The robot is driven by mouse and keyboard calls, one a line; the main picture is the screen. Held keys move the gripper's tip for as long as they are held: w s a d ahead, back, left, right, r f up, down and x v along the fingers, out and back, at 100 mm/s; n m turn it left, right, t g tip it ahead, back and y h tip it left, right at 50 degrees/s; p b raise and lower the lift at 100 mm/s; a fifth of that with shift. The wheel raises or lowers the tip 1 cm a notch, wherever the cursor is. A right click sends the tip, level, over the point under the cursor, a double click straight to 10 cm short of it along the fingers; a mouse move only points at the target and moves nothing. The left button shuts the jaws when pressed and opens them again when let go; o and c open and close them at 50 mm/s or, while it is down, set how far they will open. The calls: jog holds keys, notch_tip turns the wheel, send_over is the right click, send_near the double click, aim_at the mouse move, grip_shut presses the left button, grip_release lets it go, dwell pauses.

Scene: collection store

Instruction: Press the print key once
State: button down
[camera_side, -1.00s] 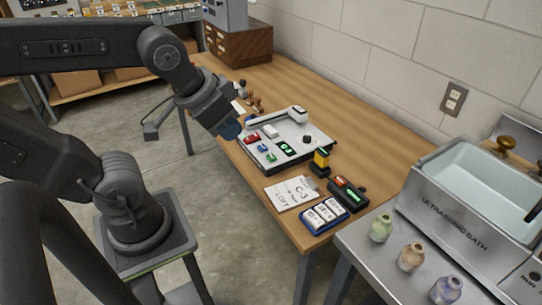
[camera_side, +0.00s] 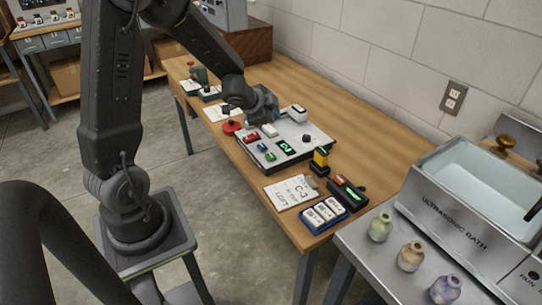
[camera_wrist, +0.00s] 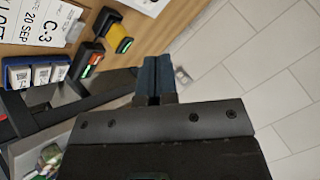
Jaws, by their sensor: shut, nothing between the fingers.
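A grey control panel (camera_side: 312,139) lies on the wooden table. It carries a red key (camera_side: 252,138), a blue key (camera_side: 263,148), a green key (camera_side: 271,156), a white key (camera_side: 269,130), a lit green display (camera_side: 286,147) and a black knob (camera_side: 306,138). I cannot read any lettering, so I cannot tell which is the print key. My gripper (camera_wrist: 157,62) is shut and empty, its blue fingertips together in the wrist view. In the side view my wrist is above the panel's far left edge; the fingertips are not clear there.
A white card (camera_side: 290,192) marked C-3, a blue tray (camera_side: 324,213) of white blocks, a yellow-and-black item (camera_side: 320,161) and a black device (camera_side: 347,194) lie near the panel's right. An ultrasonic bath (camera_side: 450,215) stands further right.

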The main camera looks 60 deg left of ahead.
aim_at(271, 156)
jog(key=shift+w+a+f+m+h, duration=0.1)
jog(key=shift+a+f+m+h, duration=0.1)
jog(key=shift+f, duration=0.4)
jog(key=shift+a+f+m+h, duration=0.15)
jog(key=shift+f+m+h, duration=0.05)
jog(key=shift+f, duration=0.45)
jog(key=shift+w+a+f+m+h, duration=0.1)
jog(key=shift+a+f+m+h, duration=0.1)
jog(key=shift+f, duration=0.4)
jog(key=shift+d, duration=0.1)
jog(key=shift+f, duration=4.4)
jog(key=shift+f, duration=0.1)
jog(key=shift+f, duration=0.3)
